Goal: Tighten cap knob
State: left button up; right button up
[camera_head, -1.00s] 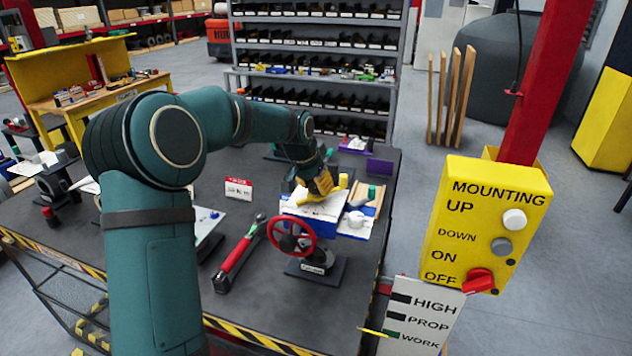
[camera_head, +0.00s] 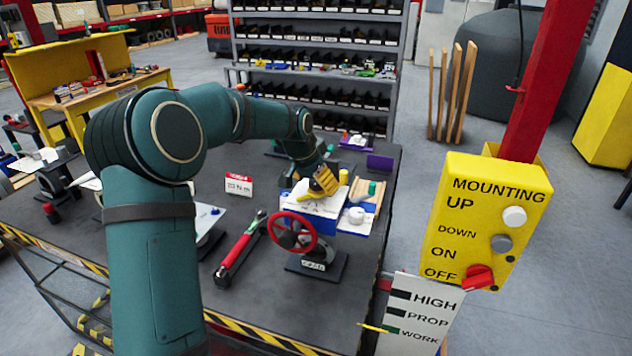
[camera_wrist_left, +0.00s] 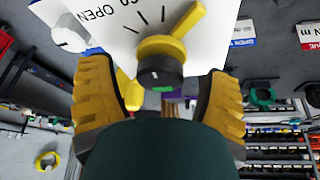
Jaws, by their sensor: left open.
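The valve actuator's box (camera_head: 328,222) has a white top panel and blue sides and stands on the dark table. In the left wrist view its white panel (camera_wrist_left: 118,22) carries tick marks and the word OPEN. A round black knob with a green mark (camera_wrist_left: 160,73) stands out from the panel, with a yellow pointer (camera_wrist_left: 188,22) behind it. My left gripper (camera_head: 322,182) is over the panel. In the left wrist view its yellow fingers (camera_wrist_left: 160,76) are spread, one on each side of the knob, with gaps visible. My right gripper is out of view.
A red handwheel (camera_head: 292,232) is at the front of the actuator. A red torque wrench (camera_head: 240,250) lies left of it. A small red-and-white card (camera_head: 239,185) stands behind the wrench. A yellow control box (camera_head: 487,222) is at the right. Parts shelves (camera_head: 318,60) stand behind.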

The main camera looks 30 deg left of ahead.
pick_arm(q)
jog(key=shift+r, duration=0.1)
jog(key=v, duration=1.2)
